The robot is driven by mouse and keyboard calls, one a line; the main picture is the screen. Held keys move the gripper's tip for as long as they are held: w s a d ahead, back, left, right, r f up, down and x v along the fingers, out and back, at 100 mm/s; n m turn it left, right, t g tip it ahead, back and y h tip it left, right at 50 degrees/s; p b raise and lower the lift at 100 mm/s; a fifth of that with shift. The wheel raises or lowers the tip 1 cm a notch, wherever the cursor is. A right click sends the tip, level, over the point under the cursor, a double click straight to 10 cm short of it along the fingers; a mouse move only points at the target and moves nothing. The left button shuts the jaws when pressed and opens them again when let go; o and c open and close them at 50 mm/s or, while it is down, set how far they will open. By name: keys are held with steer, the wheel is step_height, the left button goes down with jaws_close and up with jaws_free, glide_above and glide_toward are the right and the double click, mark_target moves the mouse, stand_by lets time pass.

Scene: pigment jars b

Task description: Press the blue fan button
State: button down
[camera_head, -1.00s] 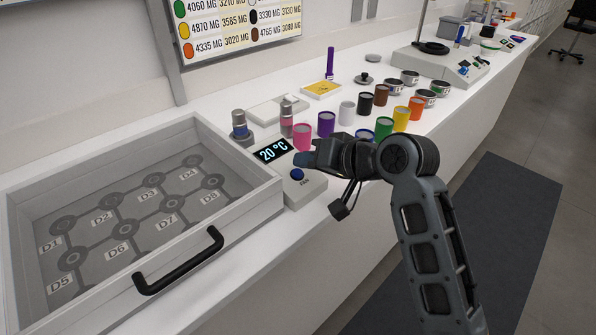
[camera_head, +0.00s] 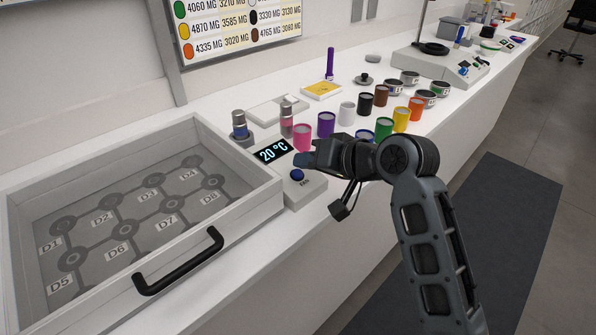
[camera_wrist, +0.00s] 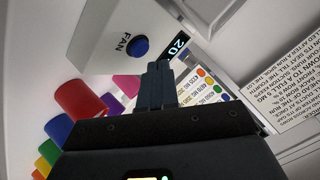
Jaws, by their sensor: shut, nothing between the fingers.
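The blue fan button (camera_head: 297,174) is a round dome on a white control box (camera_head: 305,190) at the counter's front edge, beside the lit "20 °C" display (camera_head: 273,150). In the wrist view the blue button (camera_wrist: 135,46) shows next to the "FAN" label, with the display (camera_wrist: 178,44) to its right. My gripper (camera_head: 299,159) is shut and empty, at the near end of the display and just behind the button in the head view. In the wrist view my shut fingertips (camera_wrist: 158,66) appear just below and right of the button. They look apart from it; the height gap is unclear.
An open drawer (camera_head: 185,135) with a black handle (camera_head: 180,262) and marked slots stands left of the box. Several coloured jars, including a pink jar (camera_head: 302,137) and a purple jar (camera_head: 326,124), stand close behind my gripper. The aisle floor at right is clear.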

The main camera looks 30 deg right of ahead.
steer(key=shift+f, duration=0.2)
stand_by(0.5)
steer(key=shift+w+f, duration=0.1)
steer(key=shift+f, duration=0.15)
steer(key=shift+w+a+f, duration=0.1)
steer(key=shift+f, duration=0.35)
stand_by(0.7)
steer(key=shift+r, duration=0.15)
steer(key=shift+s+r+p, duration=0.25)
steer(key=shift+r+p, duration=0.5)
step_height(320, 180, up, 6)
steer(key=s+p, duration=0.1)
steer(key=p, duration=0.3)
steer(key=shift+s+d, duration=0.25)
steer(key=shift+d, duration=0.1)
